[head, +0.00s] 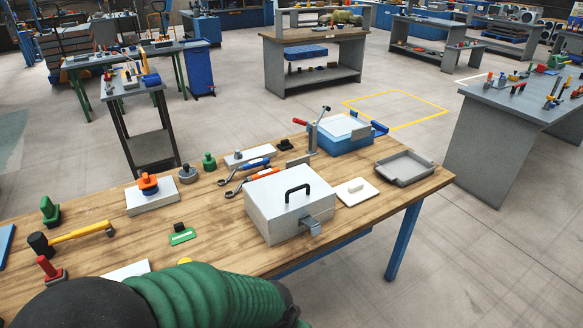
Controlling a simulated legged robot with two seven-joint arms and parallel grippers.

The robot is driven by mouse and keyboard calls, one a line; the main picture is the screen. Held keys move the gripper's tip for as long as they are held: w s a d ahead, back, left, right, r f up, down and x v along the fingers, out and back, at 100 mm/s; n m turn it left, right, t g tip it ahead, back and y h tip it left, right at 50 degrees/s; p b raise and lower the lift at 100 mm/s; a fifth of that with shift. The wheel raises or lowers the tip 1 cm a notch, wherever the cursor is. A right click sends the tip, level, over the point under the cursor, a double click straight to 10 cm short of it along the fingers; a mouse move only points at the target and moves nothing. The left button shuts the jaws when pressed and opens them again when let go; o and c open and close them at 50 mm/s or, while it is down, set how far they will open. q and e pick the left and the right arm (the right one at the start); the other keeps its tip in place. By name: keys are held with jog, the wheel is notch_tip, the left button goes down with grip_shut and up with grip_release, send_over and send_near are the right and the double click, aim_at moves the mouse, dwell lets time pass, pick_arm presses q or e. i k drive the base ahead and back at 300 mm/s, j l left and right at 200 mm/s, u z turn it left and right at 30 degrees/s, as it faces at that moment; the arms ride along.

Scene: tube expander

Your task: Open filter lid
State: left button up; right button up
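A white box-shaped housing (262,216) stands on the wooden workbench, right of centre. A black handle (297,190) stands on its flat top, and a grey metal latch or bracket (312,227) sits on its front right side. The top looks closed. Behind it stands a blue box (345,141) with a pale lid (345,127) that also looks closed. I cannot tell for certain which of the two is the filter. Neither of my grippers shows in the head view.
The wooden workbench (225,228) holds wrenches (248,180), a grey tray (404,168), a white plate (357,191), a yellow-handled hammer (80,233) and a red-handled tool (49,268). A green ribbed part covers the near edge. Other benches stand apart across open floor.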

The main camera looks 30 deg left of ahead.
aim_at(279, 194)
jog(key=u, duration=1)
